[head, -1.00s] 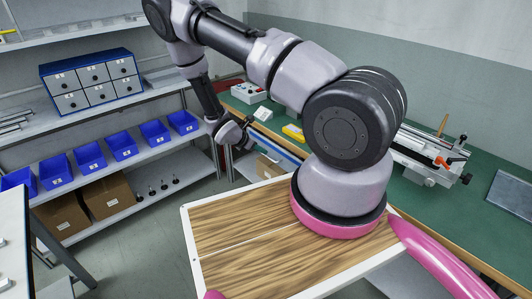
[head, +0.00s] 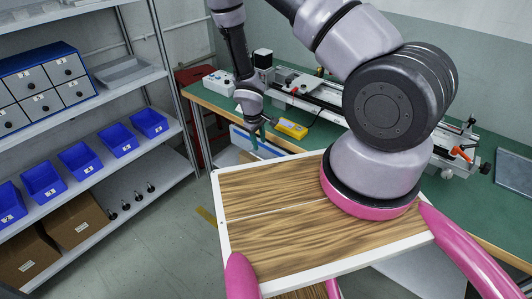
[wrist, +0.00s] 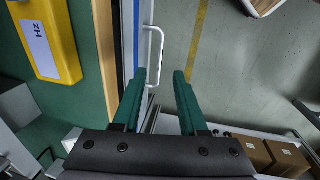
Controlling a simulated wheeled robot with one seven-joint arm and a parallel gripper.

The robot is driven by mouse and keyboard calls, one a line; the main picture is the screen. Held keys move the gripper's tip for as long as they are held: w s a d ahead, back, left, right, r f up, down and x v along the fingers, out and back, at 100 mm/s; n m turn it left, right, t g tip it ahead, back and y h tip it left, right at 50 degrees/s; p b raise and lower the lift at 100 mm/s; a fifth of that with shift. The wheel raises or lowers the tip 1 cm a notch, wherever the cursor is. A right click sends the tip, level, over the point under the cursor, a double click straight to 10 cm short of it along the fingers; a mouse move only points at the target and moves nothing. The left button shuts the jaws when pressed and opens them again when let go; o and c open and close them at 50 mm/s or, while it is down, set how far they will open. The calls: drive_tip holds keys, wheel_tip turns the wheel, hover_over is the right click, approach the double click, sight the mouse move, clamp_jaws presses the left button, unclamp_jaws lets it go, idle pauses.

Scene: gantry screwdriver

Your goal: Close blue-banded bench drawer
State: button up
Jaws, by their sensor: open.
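The blue-banded drawer (head: 262,146) sits under the near edge of the green bench in the head view, partly hidden by my gripper (head: 256,139). In the wrist view its front shows edge-on as a blue strip (wrist: 128,40), a narrow pale gap out from the wooden bench edge. How far the drawer stands out is hard to tell. Its white bar handle (wrist: 160,55) sticks out over the floor. My gripper (wrist: 160,75) is open, with green fingers. The handle's lower end shows between the fingertips, nearer the left one; I cannot tell whether they touch.
A yellow box (wrist: 50,40) lies on the green bench (head: 215,97), close to the drawer. A slide rig (head: 315,92) stands farther back on the bench. Shelves with blue bins (head: 82,160) stand at left. The floor (head: 170,230) between shelves and bench is clear.

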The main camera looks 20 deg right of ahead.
approach(262, 155)
drive_tip(key=s+f, duration=0.2)
drive_tip(key=f, duration=0.1)
drive_tip(key=s+f, duration=0.1)
drive_tip(key=f, duration=0.1)
drive_tip(key=shift+s+d, duration=0.2)
drive_tip(key=shift+s, duration=0.2)
clamp_jaws()
idle(0.9)
